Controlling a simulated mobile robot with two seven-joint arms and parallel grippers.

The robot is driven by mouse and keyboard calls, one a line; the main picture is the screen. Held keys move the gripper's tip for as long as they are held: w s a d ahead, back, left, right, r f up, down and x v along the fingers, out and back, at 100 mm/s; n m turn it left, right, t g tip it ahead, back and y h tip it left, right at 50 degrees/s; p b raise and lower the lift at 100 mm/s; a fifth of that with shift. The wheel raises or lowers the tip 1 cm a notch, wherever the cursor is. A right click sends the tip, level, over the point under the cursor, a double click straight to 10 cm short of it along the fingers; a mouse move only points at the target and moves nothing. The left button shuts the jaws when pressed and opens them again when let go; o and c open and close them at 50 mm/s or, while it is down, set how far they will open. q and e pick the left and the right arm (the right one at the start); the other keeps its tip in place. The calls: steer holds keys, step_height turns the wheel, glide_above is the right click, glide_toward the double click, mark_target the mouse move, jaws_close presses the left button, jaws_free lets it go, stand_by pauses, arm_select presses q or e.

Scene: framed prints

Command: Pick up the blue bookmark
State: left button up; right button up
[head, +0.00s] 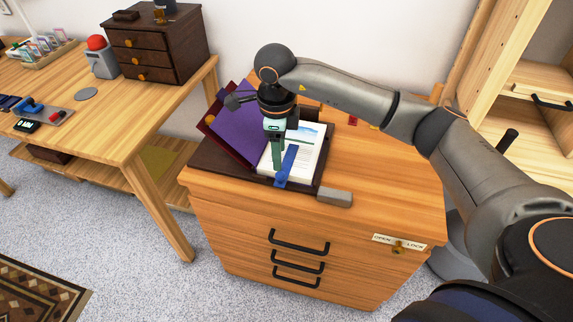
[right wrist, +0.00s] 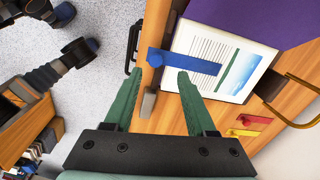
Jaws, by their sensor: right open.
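The blue bookmark (head: 287,166) lies across a white printed page (head: 308,150), with one end sticking out over its front edge. It also shows in the right wrist view (right wrist: 186,63). My right gripper (head: 278,171), with green fingers, points down at the bookmark in the head view. In the right wrist view my right gripper (right wrist: 160,62) is open, and the bookmark's wider end appears in the gap between the fingertips. Contact cannot be told. My left gripper is not in view.
The case stands on a wooden drawer cabinet (head: 385,190) with black handles. A grey block (head: 334,197) lies at the cabinet's front edge. A wooden desk (head: 120,120) is at the left, with a dark drawer box (head: 158,50). Open shelves stand at the right.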

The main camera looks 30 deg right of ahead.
mark_target(280, 175)
step_height(280, 175, down, 2)
steer(key=shift+f, duration=0.1)
steer(key=shift+s+f, duration=0.15)
steer(key=shift+f, duration=1.2)
steer(key=shift+s+f, duration=0.1)
steer(key=shift+f, duration=1.25)
steer(key=shift+c, duration=0.2)
jaws_close()
